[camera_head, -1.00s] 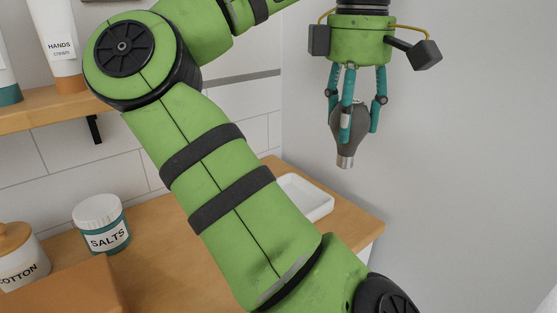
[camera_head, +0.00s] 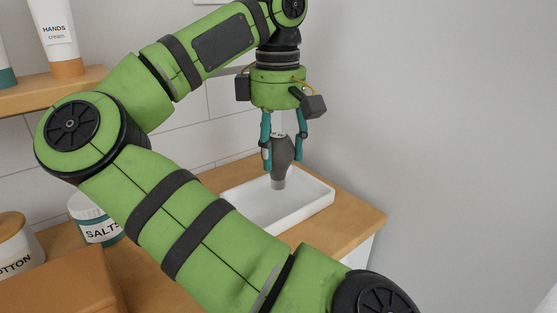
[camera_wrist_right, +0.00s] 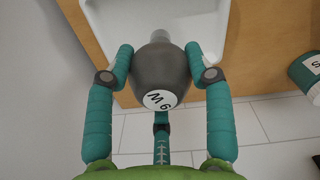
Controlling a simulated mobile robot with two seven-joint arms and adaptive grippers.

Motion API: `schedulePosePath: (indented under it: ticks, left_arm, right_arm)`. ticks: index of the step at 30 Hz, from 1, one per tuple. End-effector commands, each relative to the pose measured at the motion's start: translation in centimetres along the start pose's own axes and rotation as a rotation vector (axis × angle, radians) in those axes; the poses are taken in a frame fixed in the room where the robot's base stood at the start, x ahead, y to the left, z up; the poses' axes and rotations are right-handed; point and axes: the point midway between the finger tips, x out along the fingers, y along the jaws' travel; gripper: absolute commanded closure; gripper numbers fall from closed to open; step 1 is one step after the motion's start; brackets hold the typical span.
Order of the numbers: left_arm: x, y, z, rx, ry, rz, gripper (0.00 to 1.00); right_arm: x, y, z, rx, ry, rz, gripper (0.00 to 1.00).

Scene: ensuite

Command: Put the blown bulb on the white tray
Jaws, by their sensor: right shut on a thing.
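The blown bulb (camera_head: 281,152) is dark grey with a metal cap pointing down. My right gripper (camera_head: 281,143) is shut on it and holds it upright, cap down, over the white tray (camera_head: 312,197). In the right wrist view the bulb (camera_wrist_right: 160,72) sits between the teal fingers of the gripper (camera_wrist_right: 160,80), with a white label marked "M 6" or "9" facing the camera. The tray (camera_wrist_right: 107,25) lies beyond its cap there. Whether the cap touches the tray is hard to tell. My right arm hides the tray's near left part. My left gripper is not in view.
The tray stands on a wooden counter (camera_head: 357,213) near its right end. A salts jar (camera_head: 98,222), a cotton jar (camera_head: 14,243) and a brown box (camera_head: 65,285) stand at left. A shelf (camera_head: 50,93) with tubes is above. A grey wall (camera_head: 430,120) bounds the right.

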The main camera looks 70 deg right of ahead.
Motion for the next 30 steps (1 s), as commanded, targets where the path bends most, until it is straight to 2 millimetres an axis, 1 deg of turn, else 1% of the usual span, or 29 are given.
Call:
schedulePosePath:
  ticks: [1, 3, 5, 11, 16, 17, 18, 30]
  left_arm:
    - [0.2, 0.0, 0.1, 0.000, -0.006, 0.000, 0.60]
    - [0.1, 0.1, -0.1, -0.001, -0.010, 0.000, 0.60]
    - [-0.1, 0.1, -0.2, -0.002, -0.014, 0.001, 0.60]
    - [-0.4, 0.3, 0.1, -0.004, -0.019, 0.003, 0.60]
    - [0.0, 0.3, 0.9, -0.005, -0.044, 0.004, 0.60]
    - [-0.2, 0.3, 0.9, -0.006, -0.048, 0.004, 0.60]
    - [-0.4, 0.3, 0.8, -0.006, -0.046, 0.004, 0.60]
    - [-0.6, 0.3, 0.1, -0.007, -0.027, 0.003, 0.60]
  right_arm:
    - [1.0, -0.1, 0.0, 0.000, -0.001, 0.000, 0.86]
    - [2.1, -0.1, 0.0, 0.000, 0.000, -0.001, 0.86]
    - [2.7, 0.0, 0.0, 0.000, 0.000, 0.001, 0.86]
    - [2.8, 0.0, 0.1, 0.000, 0.000, 0.002, 0.86]
    - [3.3, 0.0, 0.1, 0.000, 0.000, 0.002, 0.86]
    - [3.2, 0.0, 0.1, 0.000, 0.000, 0.002, 0.39]
    - [3.1, 0.0, 0.1, 0.000, 0.000, 0.002, 0.23]
    - [2.9, 0.0, 0.1, 0.000, 0.000, 0.001, 0.23]
